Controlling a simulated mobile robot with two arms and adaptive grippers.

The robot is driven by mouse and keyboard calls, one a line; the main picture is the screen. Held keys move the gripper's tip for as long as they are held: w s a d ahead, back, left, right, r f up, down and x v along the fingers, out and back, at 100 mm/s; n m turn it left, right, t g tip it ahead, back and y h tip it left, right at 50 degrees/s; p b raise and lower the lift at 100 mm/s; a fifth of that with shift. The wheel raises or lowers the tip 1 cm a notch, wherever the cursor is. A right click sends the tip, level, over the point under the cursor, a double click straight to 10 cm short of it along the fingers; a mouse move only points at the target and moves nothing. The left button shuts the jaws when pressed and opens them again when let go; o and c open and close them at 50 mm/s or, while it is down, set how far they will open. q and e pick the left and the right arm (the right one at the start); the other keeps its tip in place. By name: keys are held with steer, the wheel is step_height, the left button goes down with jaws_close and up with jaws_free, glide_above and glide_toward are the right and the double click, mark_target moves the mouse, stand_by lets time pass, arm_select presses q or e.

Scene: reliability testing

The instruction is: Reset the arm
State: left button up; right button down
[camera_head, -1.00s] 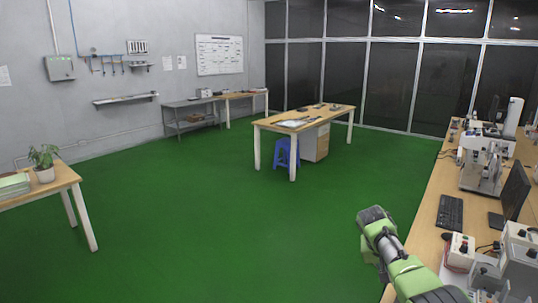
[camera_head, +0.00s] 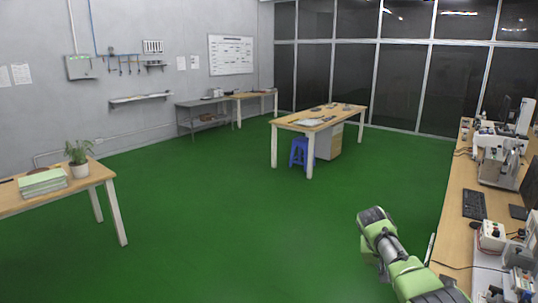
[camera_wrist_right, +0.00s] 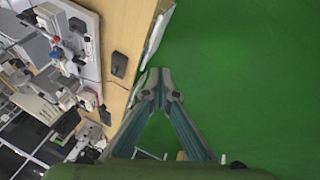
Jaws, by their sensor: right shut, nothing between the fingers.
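My right arm (camera_head: 405,262), green and grey, reaches in from the lower right corner of the head view, over the floor beside the right-hand workbench. Its gripper cannot be made out there. In the right wrist view my right gripper (camera_wrist_right: 160,92) has its fingertips together and holds nothing. It is over the green floor close to the edge of the wooden workbench. My left arm and gripper are not in view.
The workbench (camera_head: 456,212) on the right carries a keyboard (camera_head: 474,204) and test devices. A table with a plant (camera_head: 79,157) stands at left. A central table (camera_head: 330,115) has a blue stool (camera_head: 300,152) beside it. The green floor (camera_head: 220,225) between is clear.

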steer(key=s+a+f+n+y+b, duration=0.15)
steer(key=s+f, duration=0.55)
steer(key=f, duration=0.7)
steer(key=s+a+f+n+b, duration=0.1)
steer(key=s+a+f+b, duration=0.1)
steer(key=s+f, duration=0.95)
steer(key=s+a+f+n+y+b, duration=0.15)
steer(key=s+f, duration=0.25)
steer(key=f, duration=1.3)
steer(key=s+a+f+n+b, duration=0.1)
steer(key=s+a+f+b, duration=0.1)
steer(key=s+f, duration=0.65)
steer(key=s+a+f+b, duration=0.2)
steer(key=s+f, duration=0.4)
steer(key=s, duration=0.6)
arm_select(q)
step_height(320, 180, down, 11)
steer(key=b, duration=0.2)
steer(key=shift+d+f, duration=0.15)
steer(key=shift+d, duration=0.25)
arm_select(e)
steer(key=s+a+f+y, duration=0.1)
steer(key=s+f, duration=0.1)
steer(key=s, duration=0.8)
steer(key=s+a+f+n+g, duration=0.1)
steer(key=s+a+f, duration=0.1)
steer(key=s, duration=0.9)
steer(key=shift+f+y, duration=0.4)
steer(key=shift+f, duration=0.3)
